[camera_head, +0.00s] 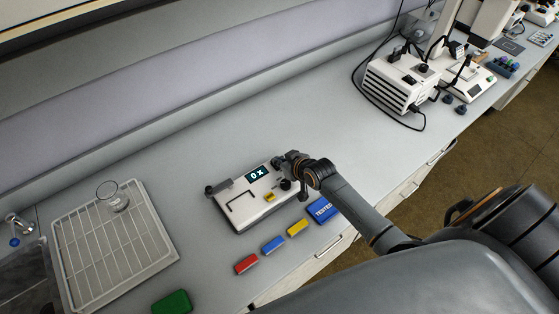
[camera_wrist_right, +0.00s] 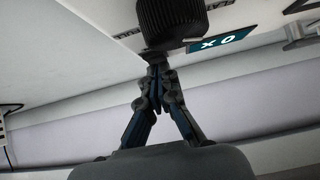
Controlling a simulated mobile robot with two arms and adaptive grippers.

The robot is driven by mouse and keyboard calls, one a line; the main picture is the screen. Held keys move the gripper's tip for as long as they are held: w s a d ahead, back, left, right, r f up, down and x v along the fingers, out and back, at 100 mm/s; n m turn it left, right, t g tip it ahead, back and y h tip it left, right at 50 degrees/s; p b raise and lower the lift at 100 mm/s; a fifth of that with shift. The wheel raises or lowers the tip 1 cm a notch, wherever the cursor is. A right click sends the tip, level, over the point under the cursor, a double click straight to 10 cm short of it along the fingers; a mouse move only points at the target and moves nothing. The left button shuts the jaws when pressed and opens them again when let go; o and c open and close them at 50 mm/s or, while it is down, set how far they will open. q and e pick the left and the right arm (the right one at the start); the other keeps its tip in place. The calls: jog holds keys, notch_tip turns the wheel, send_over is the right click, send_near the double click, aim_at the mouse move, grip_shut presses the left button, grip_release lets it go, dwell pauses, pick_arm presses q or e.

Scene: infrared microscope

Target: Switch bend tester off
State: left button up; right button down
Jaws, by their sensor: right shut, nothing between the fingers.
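The bend tester (camera_head: 245,200) is a white box on the grey bench in the head view. Its small dark display (camera_head: 257,173) is lit and reads "0 X"; it also shows upside down in the right wrist view (camera_wrist_right: 222,40). My right gripper (camera_head: 281,161) is at the tester's right end, beside the display. In the right wrist view the gripper's fingertips (camera_wrist_right: 155,62) are shut and empty, right at a black ribbed knob (camera_wrist_right: 170,20). I cannot tell whether they touch it. The arm hides part of the tester's right side. My left gripper is out of view.
Red (camera_head: 246,264), blue (camera_head: 273,245) and yellow (camera_head: 298,228) blocks and a blue "TESTED" box (camera_head: 322,210) lie along the front edge. A green block (camera_head: 172,302) lies nearer. A white rack (camera_head: 72,262) with a glass dish stands left. Bench behind the tester is clear.

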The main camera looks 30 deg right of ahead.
jog(key=shift+w+f, duration=0.1)
jog(key=shift+w+r, duration=0.25)
jog(key=shift+w, duration=0.5)
jog(key=shift+a, duration=0.1)
jog(key=shift+r+p, duration=0.25)
jog(key=shift+p, duration=0.05)
jog(key=r+p, duration=0.3)
jog(key=r, duration=0.1)
jog(key=shift+w+p, duration=0.3)
jog(key=shift+p, duration=0.05)
jog(key=w+a+r+b+v, duration=0.1)
jog(key=v, duration=0.8)
jog(key=shift+s+d+r, duration=0.2)
jog(key=shift+d+r, duration=0.2)
